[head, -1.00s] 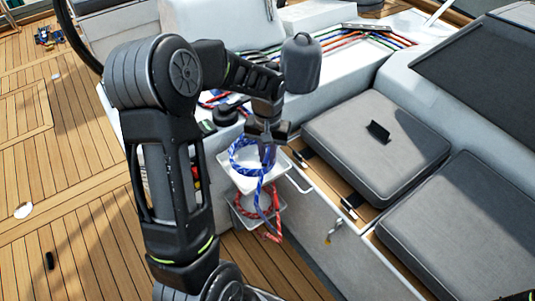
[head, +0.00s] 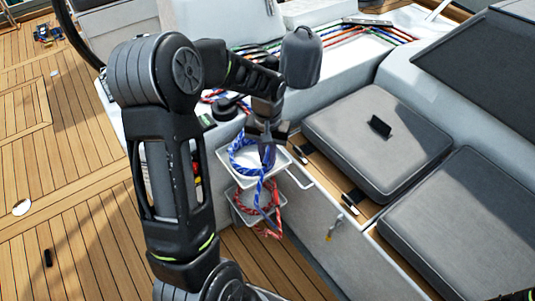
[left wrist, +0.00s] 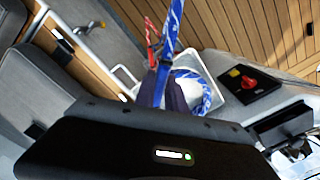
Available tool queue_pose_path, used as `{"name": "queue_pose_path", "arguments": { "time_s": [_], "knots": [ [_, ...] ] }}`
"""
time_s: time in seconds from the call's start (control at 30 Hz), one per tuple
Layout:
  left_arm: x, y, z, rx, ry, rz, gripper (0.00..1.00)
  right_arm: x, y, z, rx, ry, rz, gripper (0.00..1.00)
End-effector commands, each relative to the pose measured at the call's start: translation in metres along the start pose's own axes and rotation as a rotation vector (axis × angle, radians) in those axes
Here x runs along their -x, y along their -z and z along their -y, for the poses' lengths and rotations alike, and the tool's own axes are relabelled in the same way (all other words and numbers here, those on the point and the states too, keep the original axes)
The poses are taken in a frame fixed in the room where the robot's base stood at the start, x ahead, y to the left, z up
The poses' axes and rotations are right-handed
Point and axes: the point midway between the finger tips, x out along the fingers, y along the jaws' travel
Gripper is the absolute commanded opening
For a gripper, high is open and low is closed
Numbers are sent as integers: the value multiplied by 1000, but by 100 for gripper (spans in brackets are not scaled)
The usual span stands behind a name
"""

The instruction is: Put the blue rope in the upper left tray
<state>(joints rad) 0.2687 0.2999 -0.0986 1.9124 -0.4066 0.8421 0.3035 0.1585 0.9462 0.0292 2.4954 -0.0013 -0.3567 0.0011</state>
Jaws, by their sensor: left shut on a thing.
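The blue rope (head: 240,159) is a loose coil with white flecks, with a tail hanging over the front of the upper tray (head: 291,180). My left gripper (head: 267,149) is shut on the rope, pointing down just over the white upper tray. The coil appears within the tray's outline; whether it touches the bottom is unclear. In the left wrist view, the blue rope (left wrist: 173,30) runs from the dark fingers (left wrist: 172,96), with the tray rim (left wrist: 230,68) around it. My right gripper is out of view.
A lower tray (head: 236,208) holds a red rope (head: 270,203). A rail (head: 301,180) sits right of the upper tray. A white bench wall (head: 318,215) and grey cushions (head: 378,143) lie to the right. Coloured lines (head: 350,36) run along the back.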

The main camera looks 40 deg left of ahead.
Motion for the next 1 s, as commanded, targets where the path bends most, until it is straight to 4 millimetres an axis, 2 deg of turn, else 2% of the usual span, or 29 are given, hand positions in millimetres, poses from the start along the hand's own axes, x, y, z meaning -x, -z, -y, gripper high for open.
{"name": "queue_pose_path", "arguments": {
  "time_s": [0.7,0.73,1.0],
  "knots": [
    [-3,0,0,0,0,-1,0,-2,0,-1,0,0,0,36],
    [-3,0,0,0,0,-1,16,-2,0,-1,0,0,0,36],
    [-3,0,0,0,0,0,38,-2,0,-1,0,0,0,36]
  ]
}}
